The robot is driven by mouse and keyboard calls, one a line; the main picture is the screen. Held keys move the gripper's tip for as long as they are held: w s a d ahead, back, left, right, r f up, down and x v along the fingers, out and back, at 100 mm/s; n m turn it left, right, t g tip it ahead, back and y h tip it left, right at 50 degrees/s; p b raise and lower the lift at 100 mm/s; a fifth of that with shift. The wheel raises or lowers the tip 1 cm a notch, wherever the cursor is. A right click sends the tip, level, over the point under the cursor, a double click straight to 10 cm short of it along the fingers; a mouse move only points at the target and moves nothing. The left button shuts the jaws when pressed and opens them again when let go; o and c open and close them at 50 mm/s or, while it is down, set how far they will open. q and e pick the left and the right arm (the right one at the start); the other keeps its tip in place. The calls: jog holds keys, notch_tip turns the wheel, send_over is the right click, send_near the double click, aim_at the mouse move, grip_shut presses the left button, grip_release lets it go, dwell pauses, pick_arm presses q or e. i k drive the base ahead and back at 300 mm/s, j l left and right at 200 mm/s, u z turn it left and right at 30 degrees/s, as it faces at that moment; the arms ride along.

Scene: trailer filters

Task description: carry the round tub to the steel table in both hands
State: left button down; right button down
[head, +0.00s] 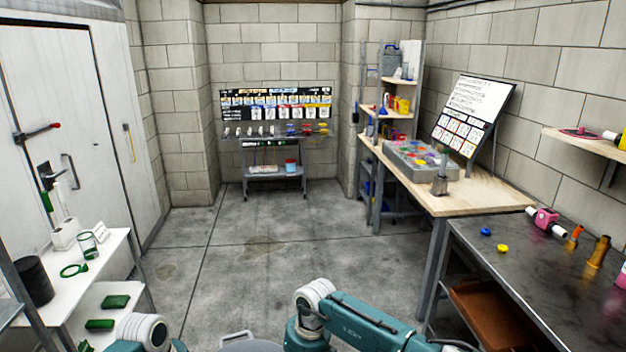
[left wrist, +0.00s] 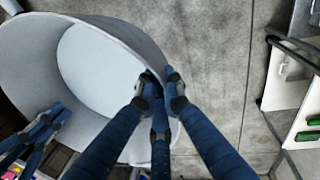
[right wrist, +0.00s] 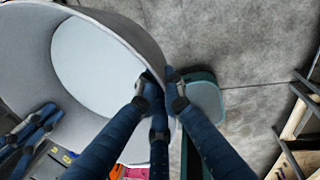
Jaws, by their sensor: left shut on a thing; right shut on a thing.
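The round tub (left wrist: 100,75) is grey, wide and open-topped; its inside looks empty. In the head view only a bit of the tub (head: 250,346) shows at the bottom edge, between my arms. In the left wrist view my left gripper (left wrist: 160,88) is shut on the tub's rim. In the right wrist view my right gripper (right wrist: 160,84) is shut on the rim of the tub (right wrist: 95,70) at another side. Both grippers are out of the head view. The steel table (head: 505,270) with a dark metal top stands at the right.
On the steel table are a pink device (head: 545,219), amber bottles (head: 598,252) and blue and yellow caps (head: 502,248). A wooden workbench (head: 480,192) adjoins behind it. A white shelf (head: 105,262) stands at the left. The concrete floor (head: 270,255) ahead is clear.

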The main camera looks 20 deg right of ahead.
aim_at(589, 317)
jog(key=i+z, duration=0.1)
jog(key=i, duration=1.1)
jog(key=i+j+z, duration=0.1)
jog(key=z, duration=2.4)
jog(key=j, duration=0.1)
